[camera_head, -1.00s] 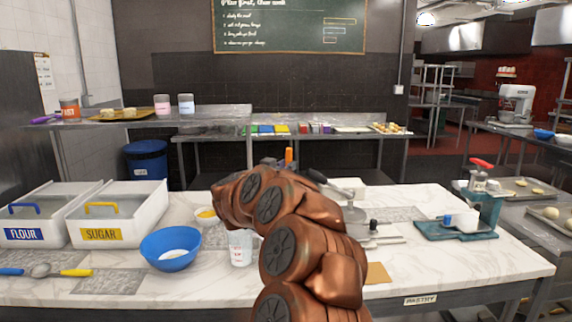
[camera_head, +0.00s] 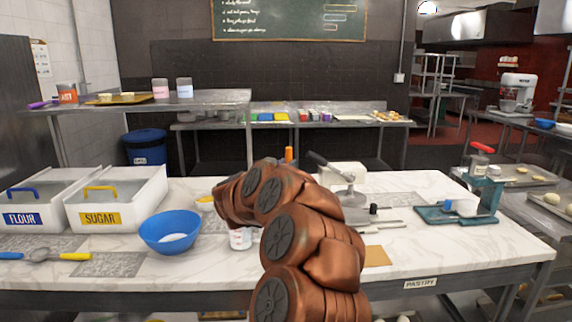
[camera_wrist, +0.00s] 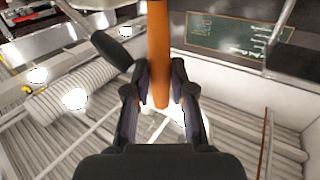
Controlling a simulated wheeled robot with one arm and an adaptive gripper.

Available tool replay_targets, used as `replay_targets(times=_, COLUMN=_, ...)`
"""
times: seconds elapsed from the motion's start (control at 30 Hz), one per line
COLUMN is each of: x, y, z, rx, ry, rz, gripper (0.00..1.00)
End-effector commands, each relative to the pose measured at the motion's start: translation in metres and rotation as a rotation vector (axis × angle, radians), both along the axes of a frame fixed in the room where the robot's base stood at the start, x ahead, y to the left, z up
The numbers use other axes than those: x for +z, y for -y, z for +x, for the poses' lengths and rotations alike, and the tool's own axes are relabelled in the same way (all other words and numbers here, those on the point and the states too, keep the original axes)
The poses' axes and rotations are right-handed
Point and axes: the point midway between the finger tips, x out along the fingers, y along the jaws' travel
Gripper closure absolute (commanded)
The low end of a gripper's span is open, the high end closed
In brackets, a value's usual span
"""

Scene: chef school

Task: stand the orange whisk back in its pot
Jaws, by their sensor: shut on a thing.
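In the wrist view, the orange whisk handle (camera_wrist: 158,55) runs down from the top edge between the two dark fingers of my gripper (camera_wrist: 158,92). The fingers are shut on it. The whisk's wire end is not visible. In the head view, a short upright piece of the orange handle (camera_head: 289,154) shows above my copper-coloured arm, over the back of the marble counter. My gripper is hidden behind the arm there. I cannot make out the whisk's pot in either view.
A blue bowl (camera_head: 170,232), flour bin (camera_head: 22,222) and sugar bin (camera_head: 100,217) stand at left on the counter (camera_head: 480,258). A white jug (camera_head: 240,239) is partly behind my arm. A lever tool (camera_head: 348,190) and teal scale (camera_head: 455,215) are at right.

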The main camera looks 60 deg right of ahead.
Motion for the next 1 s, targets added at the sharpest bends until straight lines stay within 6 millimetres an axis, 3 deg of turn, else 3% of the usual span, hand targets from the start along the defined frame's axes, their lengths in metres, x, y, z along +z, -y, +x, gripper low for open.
replay_targets(times=0.3, x=-0.0004, y=0.0000, z=0.0000, rx=0.000, ry=0.000, rz=-0.001, gripper=1.00)
replay_targets(times=0.33, x=-0.0004, y=0.0000, z=0.0000, rx=0.000, ry=0.000, rz=-0.001, gripper=0.73)
replay_targets(times=0.6, x=-0.0006, y=0.0000, z=0.0000, rx=0.000, ry=-0.001, rz=0.000, gripper=0.47)
replay_targets(times=1.0, x=-0.0011, y=-0.0065, z=0.0002, rx=0.002, ry=-0.001, rz=0.001, gripper=0.47)
